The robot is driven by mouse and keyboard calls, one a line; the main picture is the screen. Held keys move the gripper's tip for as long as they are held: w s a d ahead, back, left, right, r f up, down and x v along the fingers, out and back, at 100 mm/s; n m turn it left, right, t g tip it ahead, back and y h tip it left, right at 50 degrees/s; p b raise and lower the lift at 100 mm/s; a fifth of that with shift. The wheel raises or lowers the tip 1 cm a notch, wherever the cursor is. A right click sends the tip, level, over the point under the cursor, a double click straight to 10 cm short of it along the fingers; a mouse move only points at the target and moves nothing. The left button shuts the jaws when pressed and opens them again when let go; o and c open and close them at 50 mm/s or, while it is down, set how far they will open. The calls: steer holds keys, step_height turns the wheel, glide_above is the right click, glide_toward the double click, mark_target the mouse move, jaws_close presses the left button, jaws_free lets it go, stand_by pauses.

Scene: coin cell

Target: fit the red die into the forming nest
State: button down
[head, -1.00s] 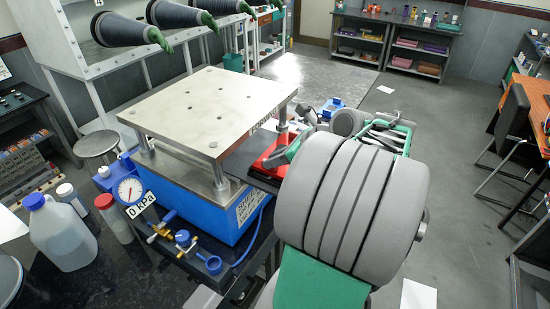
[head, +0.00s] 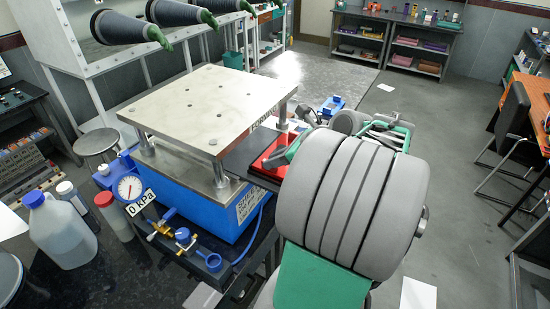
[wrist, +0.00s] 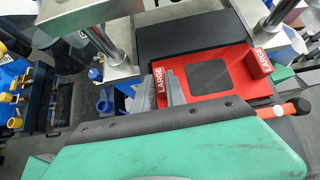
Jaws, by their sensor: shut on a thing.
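The red die (wrist: 225,80) is a flat red plate with a dark square in its middle and two raised tabs marked LARGE. My gripper (wrist: 162,87) is shut on the left tab in the wrist view. In the head view the die (head: 268,153) shows partly beside the press, with my gripper and wrist covering its right side. A dark flat plate (wrist: 190,32) reaches out from between the press columns, and the die lies over or against its near end. I cannot tell whether they touch. I cannot make out the forming nest's outline.
The press has a steel top plate (head: 208,108) on metal columns (wrist: 108,42) above a blue body (head: 190,200), leaving limited height between. A gauge (head: 130,188), valves and a blue hose sit on its front. Bottles (head: 62,232) stand at left. Open floor lies to the right.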

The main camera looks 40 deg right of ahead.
steer(key=shift+f, duration=0.45)
steer(key=c, duration=1.3)
jaws_free()
steer(key=shift+f, duration=0.1)
steer(key=v, duration=0.7)
steer(key=shift+s+r, duration=0.3)
